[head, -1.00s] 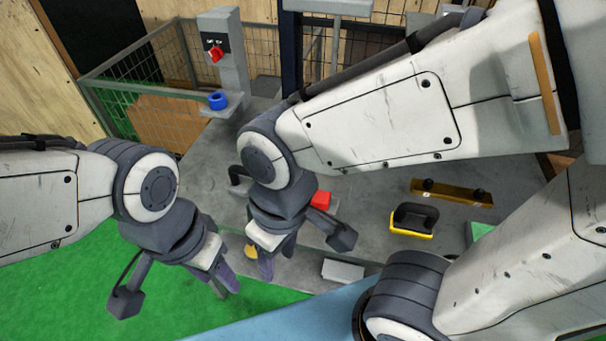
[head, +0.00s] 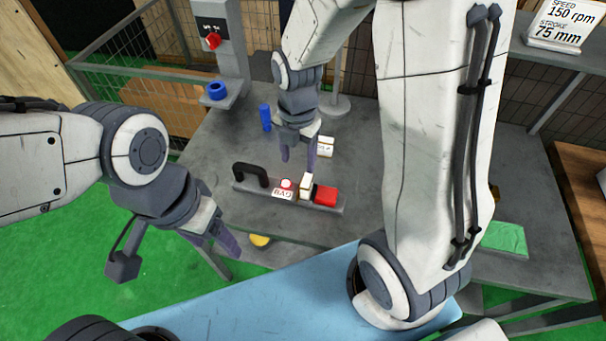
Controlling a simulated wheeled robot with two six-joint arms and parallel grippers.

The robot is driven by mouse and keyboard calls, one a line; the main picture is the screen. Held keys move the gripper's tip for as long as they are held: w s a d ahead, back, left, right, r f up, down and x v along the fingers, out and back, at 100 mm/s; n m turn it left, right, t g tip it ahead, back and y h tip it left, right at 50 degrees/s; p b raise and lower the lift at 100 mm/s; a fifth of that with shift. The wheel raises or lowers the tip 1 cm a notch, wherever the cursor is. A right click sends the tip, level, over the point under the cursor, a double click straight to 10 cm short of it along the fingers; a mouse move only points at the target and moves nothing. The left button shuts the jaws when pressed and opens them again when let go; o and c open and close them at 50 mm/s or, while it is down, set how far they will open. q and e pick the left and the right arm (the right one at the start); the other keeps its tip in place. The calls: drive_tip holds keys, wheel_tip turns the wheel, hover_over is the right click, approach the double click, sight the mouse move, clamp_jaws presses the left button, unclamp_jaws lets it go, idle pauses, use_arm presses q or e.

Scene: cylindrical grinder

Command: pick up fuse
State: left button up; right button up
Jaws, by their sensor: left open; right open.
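I cannot tell for certain which part is the fuse. A small white block with dark lettering (head: 325,146) lies on the grey table, just right of my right gripper. A cream upright piece (head: 306,187) stands on a grey bar (head: 333,209), beside a red block (head: 325,195). A blue cylinder (head: 265,117) stands upright further back. My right gripper (head: 298,160) is open and empty, pointing down above the table behind the bar. My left gripper (head: 226,252) is open and empty at the table's front left edge, apart from these parts.
The bar also carries a black handle (head: 249,174) and a lettered label (head: 283,194). A grey post with a red switch (head: 211,41) and a blue ring (head: 217,90) stands at the back left. A yellow round part (head: 260,240) sits at the front edge. A green pad (head: 503,238) lies right.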

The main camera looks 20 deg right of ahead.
drive_tip(key=d+n, duration=0.1)
drive_tip(key=w+d+f+n, duration=0.1)
drive_tip(key=shift+w+d+f+n, duration=0.15)
drive_tip(key=shift+d+f+n, duration=0.05)
drive_tip(key=shift+f+n, duration=0.1)
hover_over(306, 180)
wheel_tip(306, 180, down, 4)
drive_tip(key=shift+f+p, duration=0.25)
drive_tip(key=shift+p, duration=0.1)
wheel_tip(306, 180, down, 4)
drive_tip(key=shift+d+f+p, duration=0.1)
drive_tip(key=shift+f+p, duration=0.05)
drive_tip(key=shift+p, duration=0.55)
drive_tip(key=shift+f, duration=0.6)
clamp_jaws()
